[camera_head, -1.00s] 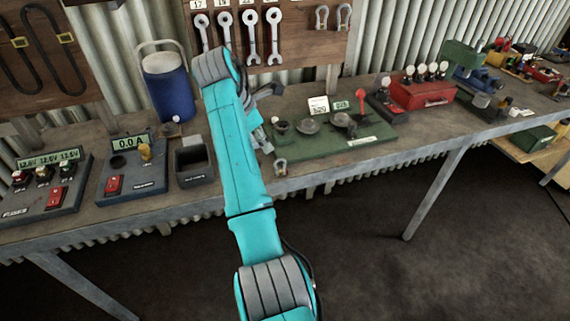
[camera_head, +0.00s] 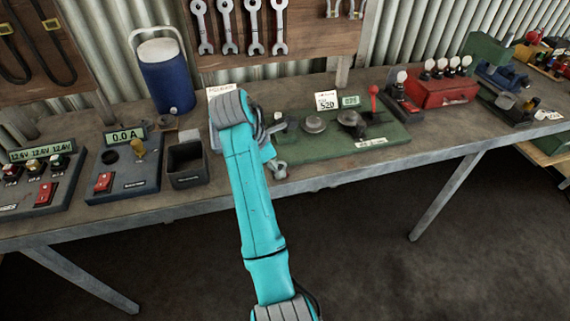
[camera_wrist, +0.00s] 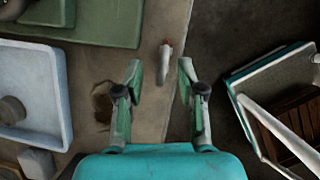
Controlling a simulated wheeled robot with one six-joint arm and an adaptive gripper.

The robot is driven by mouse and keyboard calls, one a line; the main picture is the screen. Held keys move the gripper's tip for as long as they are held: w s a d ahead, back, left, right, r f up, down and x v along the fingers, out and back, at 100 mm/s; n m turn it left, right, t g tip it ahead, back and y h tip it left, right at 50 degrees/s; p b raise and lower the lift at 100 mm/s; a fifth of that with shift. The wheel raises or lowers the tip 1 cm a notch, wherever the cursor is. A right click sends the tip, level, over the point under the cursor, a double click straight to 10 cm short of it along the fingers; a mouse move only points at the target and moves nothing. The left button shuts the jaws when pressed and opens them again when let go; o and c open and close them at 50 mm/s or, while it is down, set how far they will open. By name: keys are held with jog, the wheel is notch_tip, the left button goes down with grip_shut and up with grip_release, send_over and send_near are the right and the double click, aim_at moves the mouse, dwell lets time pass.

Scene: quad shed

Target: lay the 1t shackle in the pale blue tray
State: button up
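A small grey shackle (camera_head: 279,169) stands near the front edge of the bench, just right of my arm. In the wrist view a narrow grey piece with a reddish tip (camera_wrist: 165,56), apparently this shackle seen from above, lies ahead between my fingers. My gripper (camera_wrist: 160,65) is open and empty, its fingers either side of that line, not touching it. The pale blue tray (camera_wrist: 58,95) is at the left of the wrist view, with a round grey object inside. In the head view my arm hides most of the tray and gripper. No 1t marking is legible.
A green test board (camera_head: 330,150) with discs and a red lever lies just beyond the shackle. A dark open box (camera_head: 187,165) and meter panels stand left. More shackles (camera_head: 333,8) hang on the back board. A pale-framed, brown-slatted object (camera_wrist: 290,115) is low at right.

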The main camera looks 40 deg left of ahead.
jog(key=shift+f, duration=0.1)
grip_shut()
dwell(0.4)
